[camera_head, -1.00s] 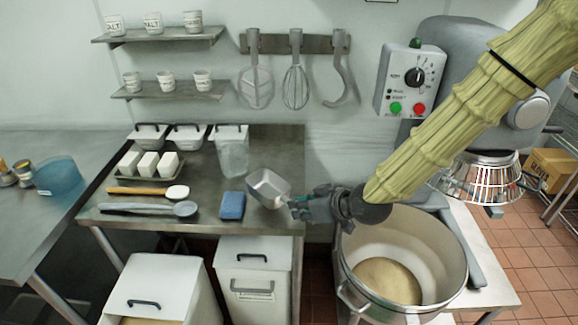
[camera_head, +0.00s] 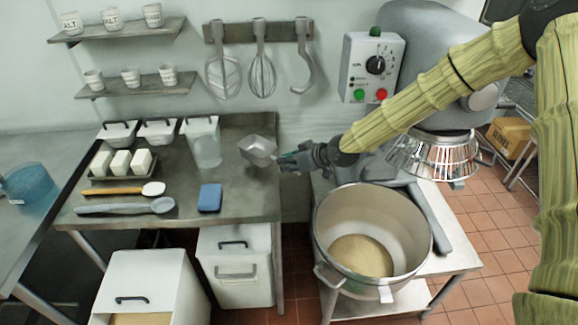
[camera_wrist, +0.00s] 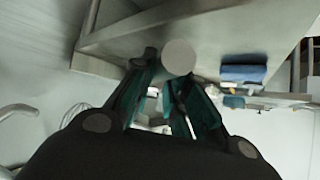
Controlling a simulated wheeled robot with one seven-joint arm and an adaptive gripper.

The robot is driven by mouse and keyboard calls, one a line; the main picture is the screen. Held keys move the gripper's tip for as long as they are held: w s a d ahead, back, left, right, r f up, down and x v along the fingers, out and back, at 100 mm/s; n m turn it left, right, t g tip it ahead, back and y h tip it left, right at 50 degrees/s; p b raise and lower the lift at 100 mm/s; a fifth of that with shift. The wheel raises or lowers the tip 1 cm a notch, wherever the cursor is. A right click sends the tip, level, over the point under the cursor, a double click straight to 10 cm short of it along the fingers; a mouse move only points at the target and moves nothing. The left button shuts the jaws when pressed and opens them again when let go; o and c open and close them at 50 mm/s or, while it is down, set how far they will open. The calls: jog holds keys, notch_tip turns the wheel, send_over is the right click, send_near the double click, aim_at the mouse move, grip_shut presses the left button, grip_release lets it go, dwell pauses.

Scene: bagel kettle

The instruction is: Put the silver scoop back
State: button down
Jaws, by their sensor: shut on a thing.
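The silver scoop (camera_head: 258,150) has a squarish metal bowl, and my gripper (camera_head: 284,160) is shut on its handle. The bowl points left, over or near the back right part of the steel table (camera_head: 245,190). I cannot tell whether it touches the table or hangs above it. In the wrist view my gripper's fingers (camera_wrist: 167,95) close around something mostly hidden; a round grey end (camera_wrist: 178,57) shows between them, likely the scoop's handle.
On the table are a blue sponge (camera_head: 210,197), a clear container (camera_head: 206,150), lidded tubs (camera_head: 118,134), a grey spoon (camera_head: 125,207) and a wooden-handled one (camera_head: 115,191). Whisks and hooks (camera_head: 262,75) hang behind.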

jog(key=shift+w+d, duration=0.15)
jog(key=shift+w, duration=0.25)
jog(key=shift+f+p, duration=1.05)
jog(key=shift+f, duration=0.7)
jog(key=shift+w+f, duration=0.1)
jog(key=c, duration=1.4)
grip_release()
jog(key=shift+b+v, duration=1.6)
jog(key=shift+v, duration=4.45)
